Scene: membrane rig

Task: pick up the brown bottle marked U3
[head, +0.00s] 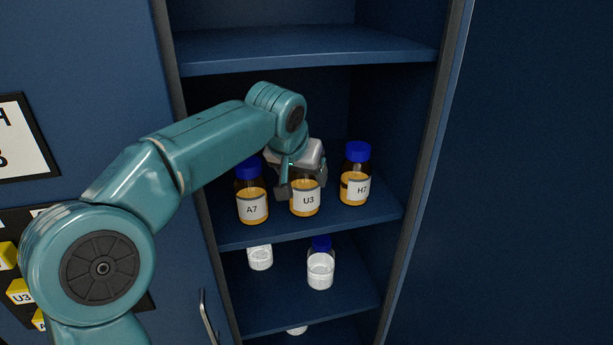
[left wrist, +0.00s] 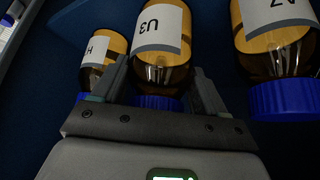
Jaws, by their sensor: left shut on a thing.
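The brown bottle marked U3 (head: 305,203) stands on the middle shelf of the blue cabinet, between two similar bottles. My left gripper (head: 300,180) reaches down over it from above and is shut on it near the top, hiding its cap in the head view. In the left wrist view the U3 bottle (left wrist: 163,40) appears upside down, with its blue cap between the fingers of my left gripper (left wrist: 160,85). I cannot tell from these views whether the bottle is lifted off the shelf. My right gripper is in neither view.
Bottle A7 (head: 252,206) stands close on the left and bottle H7 (head: 355,188) on the right, both with blue caps. The shelf above (head: 300,50) is empty. The lower shelf (head: 300,307) holds white containers (head: 320,271). The cabinet's side walls bound the space.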

